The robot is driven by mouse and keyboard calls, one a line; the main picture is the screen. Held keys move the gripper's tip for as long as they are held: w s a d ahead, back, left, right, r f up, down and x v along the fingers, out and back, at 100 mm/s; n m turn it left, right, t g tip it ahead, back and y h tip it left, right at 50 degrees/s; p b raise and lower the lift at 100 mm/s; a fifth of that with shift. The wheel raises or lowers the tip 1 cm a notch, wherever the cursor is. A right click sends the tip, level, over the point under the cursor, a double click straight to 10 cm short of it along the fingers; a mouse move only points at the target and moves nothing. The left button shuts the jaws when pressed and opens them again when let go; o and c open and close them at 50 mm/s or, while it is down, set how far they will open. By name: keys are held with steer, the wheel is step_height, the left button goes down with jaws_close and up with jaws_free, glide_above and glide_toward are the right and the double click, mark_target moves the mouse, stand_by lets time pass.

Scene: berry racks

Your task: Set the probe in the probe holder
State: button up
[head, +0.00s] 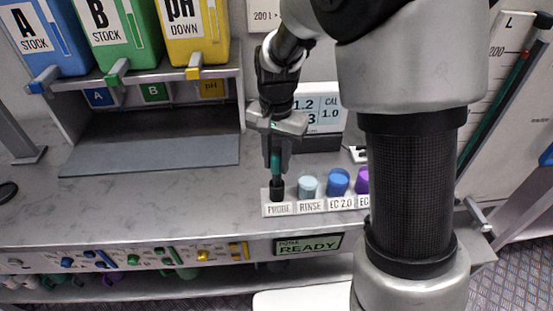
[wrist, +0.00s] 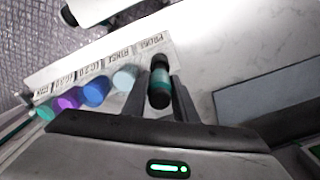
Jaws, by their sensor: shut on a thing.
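My gripper (head: 278,150) is shut on a teal and black probe (head: 275,163), which stands about upright. In the head view the probe's black lower end is at the slot labelled PROBE in the white holder (head: 279,210). I cannot tell whether the tip is inside the holder or just above it. In the wrist view the probe (wrist: 160,85) sits between the two fingers (wrist: 158,98), beside the end of the labelled strip (wrist: 100,66).
To the right of the PROBE slot stand a pale RINSE cup (head: 308,186), a blue EC 2.0 cup (head: 339,181) and a purple cup (head: 362,180). A meter display (head: 320,108) is behind. Stock bottles (head: 120,35) stand on a shelf at left. The counter (head: 150,200) left of the holder is clear.

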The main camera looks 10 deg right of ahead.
steer(key=shift+f, duration=0.3)
steer(key=o, duration=1.1)
steer(key=shift+o, duration=0.2)
steer(key=shift+r, duration=0.1)
step_height(320, 180, up, 17)
steer(key=p, duration=0.1)
steer(key=shift+r, duration=0.1)
